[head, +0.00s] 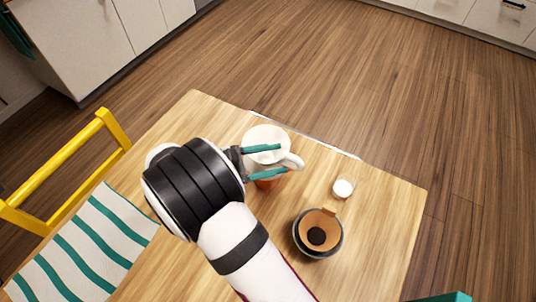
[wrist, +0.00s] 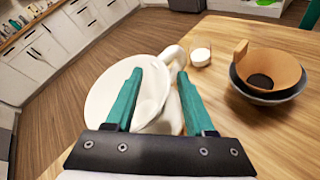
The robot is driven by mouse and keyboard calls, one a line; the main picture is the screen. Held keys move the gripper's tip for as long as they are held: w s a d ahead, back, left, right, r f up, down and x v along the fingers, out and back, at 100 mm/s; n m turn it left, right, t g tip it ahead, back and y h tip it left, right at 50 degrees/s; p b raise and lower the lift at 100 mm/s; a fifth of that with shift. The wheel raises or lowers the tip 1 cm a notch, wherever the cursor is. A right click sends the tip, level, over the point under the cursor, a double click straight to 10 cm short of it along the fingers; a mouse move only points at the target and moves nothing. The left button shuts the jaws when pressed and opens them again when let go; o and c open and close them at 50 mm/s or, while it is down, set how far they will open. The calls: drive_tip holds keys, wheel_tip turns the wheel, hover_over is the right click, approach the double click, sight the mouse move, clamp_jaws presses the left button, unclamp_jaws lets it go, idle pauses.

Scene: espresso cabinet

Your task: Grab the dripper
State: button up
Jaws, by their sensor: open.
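The white dripper (head: 262,133) stands near the far edge of the wooden table, with its round rim up and a handle on its right side. An orange-brown thing (head: 267,183) shows partly under it; the rest is hidden. My gripper (head: 267,161) is open, with teal fingers over the dripper's near right part. In the wrist view, the dripper (wrist: 105,97) lies ahead and left, partly behind the left finger. Its handle (wrist: 173,58) shows just beyond and between the fingertips of my gripper (wrist: 159,72). I cannot tell whether the fingers touch it.
A small glass with white contents (head: 343,188) stands to the right. A dark bowl (head: 318,254) holding a brown filter (head: 318,232) with dark grounds is nearer. A striped cloth (head: 85,245) and yellow chair (head: 55,175) are at left. The table's far edge (head: 320,145) is close behind the dripper.

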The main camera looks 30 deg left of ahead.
clamp_jaws()
idle(1.4)
